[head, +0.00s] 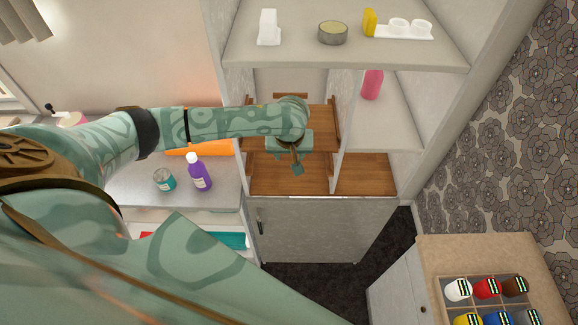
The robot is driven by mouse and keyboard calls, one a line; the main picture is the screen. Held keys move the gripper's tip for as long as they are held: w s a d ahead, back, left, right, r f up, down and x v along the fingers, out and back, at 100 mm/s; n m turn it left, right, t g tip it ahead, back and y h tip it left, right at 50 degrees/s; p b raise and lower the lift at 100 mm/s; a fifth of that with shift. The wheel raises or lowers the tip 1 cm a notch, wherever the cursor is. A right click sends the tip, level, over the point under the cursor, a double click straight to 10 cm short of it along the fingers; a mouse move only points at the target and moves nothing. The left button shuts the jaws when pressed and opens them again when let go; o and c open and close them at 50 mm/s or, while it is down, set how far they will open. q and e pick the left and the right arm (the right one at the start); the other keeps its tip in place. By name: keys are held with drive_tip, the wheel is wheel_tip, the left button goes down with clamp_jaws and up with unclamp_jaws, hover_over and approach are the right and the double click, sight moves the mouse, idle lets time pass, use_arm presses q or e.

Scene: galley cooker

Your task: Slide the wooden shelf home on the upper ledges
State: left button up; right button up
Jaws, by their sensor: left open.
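The wooden shelf (322,122) is a brown board inside the left compartment of the pale cabinet (345,55). It lies above the compartment's wooden floor (268,182). Narrow wooden ledges run along the compartment's side walls, one on the right (335,105); part of the left one is hidden by my arm. My left gripper (297,167) is open and hangs over the shelf's front part, fingers pointing down and forward. My left forearm and wrist cover the middle of the shelf. Whether the fingers touch the board cannot be told. My right gripper is not in view.
Above are a candle tin (332,33) and a white tray with cups (403,35). A pink bottle (372,84) stands in the right compartment. A purple bottle (199,172) and a teal tin (164,180) stand left. A jar box (485,290) is lower right.

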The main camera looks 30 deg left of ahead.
use_arm(q)
drive_tip(key=s+d, duration=0.3)
drive_tip(key=s, duration=0.2)
drive_tip(key=shift+s+d+f+b, duration=0.2)
drive_tip(key=shift+b, duration=0.15)
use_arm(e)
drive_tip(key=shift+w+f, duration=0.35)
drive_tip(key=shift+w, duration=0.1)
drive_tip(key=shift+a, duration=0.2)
